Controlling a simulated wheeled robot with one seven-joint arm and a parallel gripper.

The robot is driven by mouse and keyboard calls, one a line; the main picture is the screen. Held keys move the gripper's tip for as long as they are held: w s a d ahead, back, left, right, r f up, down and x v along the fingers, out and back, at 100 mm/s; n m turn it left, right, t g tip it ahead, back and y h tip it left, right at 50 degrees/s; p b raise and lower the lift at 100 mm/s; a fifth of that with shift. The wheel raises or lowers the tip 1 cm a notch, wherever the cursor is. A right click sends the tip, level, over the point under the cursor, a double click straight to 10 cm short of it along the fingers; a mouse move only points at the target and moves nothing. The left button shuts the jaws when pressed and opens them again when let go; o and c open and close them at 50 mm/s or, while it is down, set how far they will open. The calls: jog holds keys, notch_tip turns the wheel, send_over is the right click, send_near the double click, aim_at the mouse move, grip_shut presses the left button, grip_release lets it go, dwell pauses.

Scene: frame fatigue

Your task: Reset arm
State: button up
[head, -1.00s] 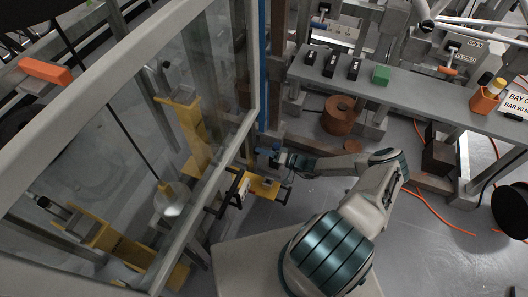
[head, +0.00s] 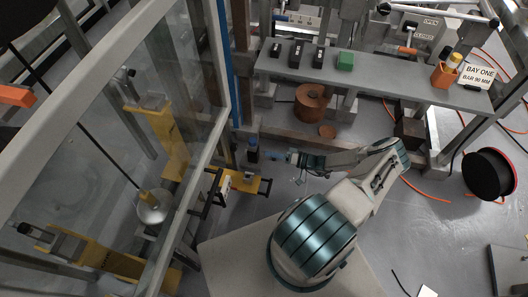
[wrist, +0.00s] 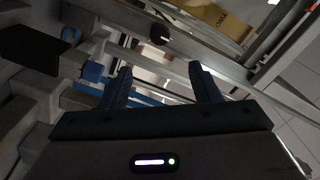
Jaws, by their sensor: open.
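My arm reaches from the lower middle of the head view, folded at the elbow. My gripper (head: 288,157) is at its end, left of the elbow, over the floor just right of a small dark block with a blue top (head: 252,152). A gap shows between them. In the wrist view my gripper (wrist: 158,78) has its two dark fingers spread apart, with nothing held between them. The yellow bracket with black handles (head: 236,183) lies below and left of the gripper in the head view.
A glazed guard frame (head: 219,75) stands left of my arm, with yellow fixtures behind it. A grey beam (head: 390,82) with black blocks and a green block (head: 345,61) runs across the back. Floor right of my arm is mostly clear; a black reel (head: 490,174) stands there.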

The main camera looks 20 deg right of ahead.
jog(key=shift+d, duration=0.1)
dwell(0.5)
jog(key=s+a+r+n+g+h+p, duration=0.1)
jog(key=a+r+n+g+h+p, duration=0.4)
jog(key=r, duration=1.6)
jog(key=s+r+m+g+h+p, duration=0.2)
jog(key=r+g+p, duration=0.65)
jog(key=r, duration=1.35)
jog(key=s+a+r+t+h+p, duration=0.2)
jog(key=s+r+p, duration=0.2)
jog(key=r, duration=0.6)
jog(key=s+a+r+m+t+h+p, duration=0.1)
jog(key=s+a+r+h+p, duration=0.1)
jog(key=s+r, duration=0.4)
jog(key=s+a+r+m+t+h+p, duration=0.1)
jog(key=s+r+p, duration=0.5)
jog(key=r, duration=1)
jog(key=a+t+h, duration=0.1)
jog(key=a+h, duration=0.1)
jog(key=shift+t+h, duration=0.3)
jog(key=shift+t, duration=0.05)
jog(key=shift+a, duration=0.1)
jog(key=shift+c, duration=0.4)
